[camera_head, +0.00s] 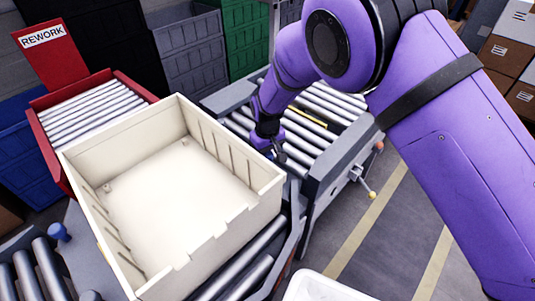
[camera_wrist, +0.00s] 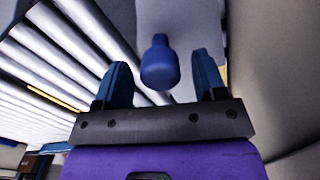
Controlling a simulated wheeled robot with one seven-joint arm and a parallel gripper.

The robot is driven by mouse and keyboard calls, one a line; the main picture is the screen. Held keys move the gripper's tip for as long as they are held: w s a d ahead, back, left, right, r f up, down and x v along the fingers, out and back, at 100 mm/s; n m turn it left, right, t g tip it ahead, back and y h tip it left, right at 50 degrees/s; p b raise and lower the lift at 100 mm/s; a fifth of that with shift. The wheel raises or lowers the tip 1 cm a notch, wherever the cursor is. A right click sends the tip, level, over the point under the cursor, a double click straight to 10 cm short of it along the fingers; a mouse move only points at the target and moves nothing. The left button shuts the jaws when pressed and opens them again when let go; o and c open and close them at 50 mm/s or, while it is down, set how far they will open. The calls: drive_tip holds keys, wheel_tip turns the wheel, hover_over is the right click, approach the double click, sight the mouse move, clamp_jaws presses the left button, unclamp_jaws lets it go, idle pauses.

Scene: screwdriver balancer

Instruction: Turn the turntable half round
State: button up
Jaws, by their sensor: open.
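The turntable (camera_head: 291,238) is a grey framed roller deck, mostly hidden under a large empty cream crate (camera_head: 268,182). A blue knob (camera_head: 58,231) stands on its left side. My gripper (camera_head: 275,150) is pointed down by the crate's far right corner, between the crate and a roller conveyor. In the wrist view, my gripper (camera_wrist: 161,64) is open, with one dark blue finger on each side of a blue peg-like knob (camera_wrist: 160,65). Clear gaps show between the fingers and this knob. The head view hides this knob behind my gripper.
The roller conveyor (camera_head: 310,130) lies just beyond my gripper, with a yellow-tipped lever (camera_head: 370,191) at its near end. A red lane (camera_head: 52,150) with a REWORK sign (camera_head: 44,37) is at the left. A white bin (camera_head: 322,290) is at the bottom. Striped floor is open at right.

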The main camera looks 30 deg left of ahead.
drive_tip(key=shift+f, duration=0.3)
clamp_jaws()
drive_tip(key=shift+w, duration=0.1)
